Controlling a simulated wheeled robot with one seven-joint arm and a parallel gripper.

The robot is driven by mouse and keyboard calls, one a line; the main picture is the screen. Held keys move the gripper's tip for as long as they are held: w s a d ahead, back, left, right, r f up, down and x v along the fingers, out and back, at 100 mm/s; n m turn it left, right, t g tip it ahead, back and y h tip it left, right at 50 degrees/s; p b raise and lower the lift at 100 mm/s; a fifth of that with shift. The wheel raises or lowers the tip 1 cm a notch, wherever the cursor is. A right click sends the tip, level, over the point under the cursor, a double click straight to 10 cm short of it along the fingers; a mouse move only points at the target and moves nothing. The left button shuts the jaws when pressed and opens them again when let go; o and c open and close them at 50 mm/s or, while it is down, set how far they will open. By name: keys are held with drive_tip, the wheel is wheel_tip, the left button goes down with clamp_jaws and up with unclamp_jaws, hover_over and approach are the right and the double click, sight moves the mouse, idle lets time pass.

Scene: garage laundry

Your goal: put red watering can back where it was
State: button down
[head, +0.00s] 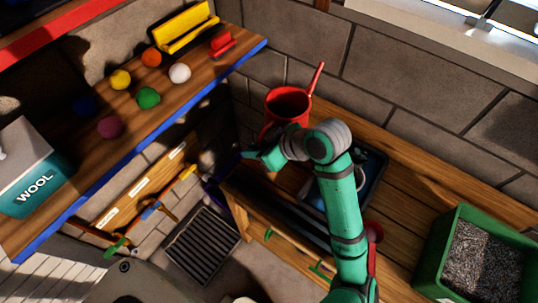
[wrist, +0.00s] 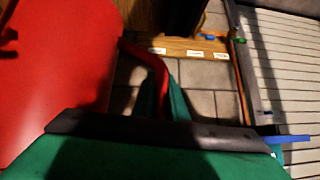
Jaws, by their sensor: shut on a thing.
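The red watering can (head: 287,101) is at the back left end of the wooden bench, near the block wall. Its open top faces up and its spout points up to the right. My gripper (head: 258,156) is at its near side, shut on its handle. In the wrist view the can's red body (wrist: 60,75) fills the left, and its curved handle (wrist: 152,62) runs down to the green fingers of my gripper (wrist: 163,98). My arm covers part of the can's lower side. I cannot tell whether the can's base touches the bench.
A dark tray (head: 376,165) lies on the bench (head: 420,185) behind my arm. A green tub of grey granules (head: 440,250) stands at right. A blue-edged shelf (head: 205,80) at left holds several balls and a WOOL box (head: 30,180). A red object (head: 373,232) shows beside my arm.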

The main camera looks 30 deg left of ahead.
drive_tip(key=shift+f, duration=3.85)
drive_tip(key=c, duration=1.7)
unclamp_jaws()
drive_tip(key=shift+c, duration=0.2)
drive_tip(key=v, duration=1.2)
